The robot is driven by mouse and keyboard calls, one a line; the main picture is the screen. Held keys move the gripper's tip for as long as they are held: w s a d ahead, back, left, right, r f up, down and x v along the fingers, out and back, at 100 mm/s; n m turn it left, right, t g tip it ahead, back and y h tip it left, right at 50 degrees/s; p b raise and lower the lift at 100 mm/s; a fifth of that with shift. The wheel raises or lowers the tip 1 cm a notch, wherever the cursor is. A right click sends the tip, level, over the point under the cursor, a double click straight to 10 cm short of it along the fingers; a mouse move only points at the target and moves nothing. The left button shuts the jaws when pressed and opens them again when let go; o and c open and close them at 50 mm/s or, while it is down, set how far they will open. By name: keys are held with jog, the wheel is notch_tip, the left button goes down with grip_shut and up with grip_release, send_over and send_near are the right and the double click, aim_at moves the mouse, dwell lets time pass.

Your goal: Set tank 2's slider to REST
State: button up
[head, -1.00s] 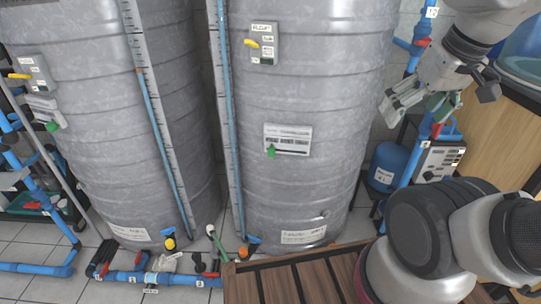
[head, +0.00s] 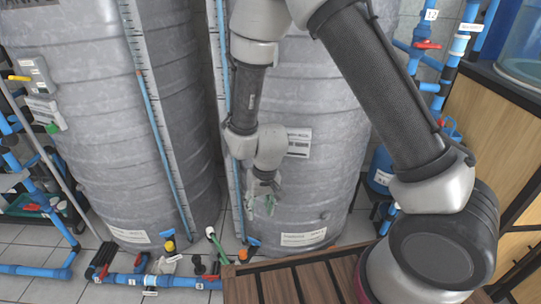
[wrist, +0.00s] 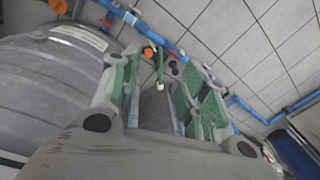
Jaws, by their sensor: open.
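Two large grey ribbed tanks stand side by side, the left tank (head: 95,150) and the right tank (head: 335,205). I cannot read which is tank 2. The right tank's white slider plate (head: 299,142) shows only its right part; my arm hides its green slider. The left tank has a similar plate (head: 42,108) with a green slider (head: 52,128). My gripper (head: 262,205) is open and empty, hanging in front of the right tank below its plate. In the wrist view its green-padded fingers (wrist: 160,95) are apart, pointing toward floor and pipes.
Blue pipes with coloured valves (head: 140,280) run along the floor below. A slatted wooden bench (head: 300,280) is at the front. A blue container (head: 380,170) and a wooden cabinet (head: 490,130) stand at right. Tall level gauges (head: 160,130) run down the tanks.

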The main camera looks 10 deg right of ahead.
jog(key=w+f+m+t+h, duration=0.3)
jog(key=w+f+t, duration=0.5)
jog(key=f, duration=0.5)
jog(key=w+d+r+m+t+h, duration=0.1)
jog(key=w+d+r+t+h, duration=0.15)
jog(key=r, duration=0.25)
jog(key=w+d+r+m+t+h, duration=0.1)
jog(key=w+r+t, duration=0.15)
jog(key=r, duration=0.35)
jog(key=w+d+r+m+t+h, duration=0.1)
jog(key=d+r+t, duration=0.1)
jog(key=r+t, duration=0.25)
jog(key=x, duration=0.7)
jog(key=shift+w+a+g, duration=0.2)
jog(key=shift+w+g, duration=0.1)
jog(key=shift+g, duration=0.15)
jog(key=shift+f, duration=0.15)
jog(key=shift+c, duration=0.2)
grip_shut()
